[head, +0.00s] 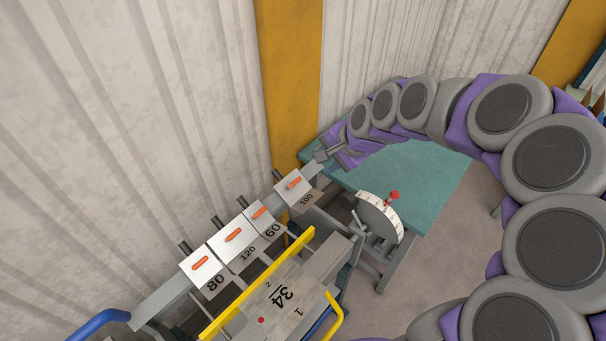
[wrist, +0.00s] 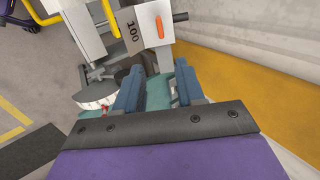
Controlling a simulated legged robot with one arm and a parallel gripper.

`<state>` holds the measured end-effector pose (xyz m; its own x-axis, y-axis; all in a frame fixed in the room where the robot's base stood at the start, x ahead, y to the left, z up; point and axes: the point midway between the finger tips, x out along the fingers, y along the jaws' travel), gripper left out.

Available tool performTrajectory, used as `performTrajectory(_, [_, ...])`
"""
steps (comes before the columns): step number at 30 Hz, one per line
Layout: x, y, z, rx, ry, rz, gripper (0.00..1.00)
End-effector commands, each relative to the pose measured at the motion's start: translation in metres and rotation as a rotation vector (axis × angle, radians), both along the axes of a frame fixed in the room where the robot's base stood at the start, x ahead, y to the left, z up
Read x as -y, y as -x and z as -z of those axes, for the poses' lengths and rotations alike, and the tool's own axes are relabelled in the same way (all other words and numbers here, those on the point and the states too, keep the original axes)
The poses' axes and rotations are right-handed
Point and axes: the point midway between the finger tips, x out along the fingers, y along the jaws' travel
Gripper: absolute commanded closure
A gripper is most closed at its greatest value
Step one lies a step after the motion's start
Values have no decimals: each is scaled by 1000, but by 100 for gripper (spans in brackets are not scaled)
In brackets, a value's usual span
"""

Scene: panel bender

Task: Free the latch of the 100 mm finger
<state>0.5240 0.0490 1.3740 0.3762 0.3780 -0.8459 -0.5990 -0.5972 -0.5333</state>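The 100 mm finger (head: 306,200) is a grey plate marked 100 on the bender's rail, with a white block behind it. Its orange latch handle (head: 294,183) lies slantwise on that block. In the wrist view the finger (wrist: 131,31) is at the top, and its latch handle (wrist: 159,27) stands nearly upright in the picture. My gripper (head: 322,155) is just beyond the rail's far end, up and right of the latch in the head view. In the wrist view my gripper (wrist: 158,75) has its two blue fingers apart, with nothing held between them. The latch is ahead of the fingertips, not touched.
Fingers marked 60 (head: 272,231), 120 (head: 248,253) and 80 (head: 215,282) sit along the same rail with orange latches. A dial wheel with a red knob (head: 380,216) stands before a teal table (head: 425,187). A corrugated wall and yellow post (head: 289,80) are close behind.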

Motion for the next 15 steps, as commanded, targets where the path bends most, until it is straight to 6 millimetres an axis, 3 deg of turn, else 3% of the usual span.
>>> performTrajectory(15, [-33,-29,73,-7,0,-5,62])
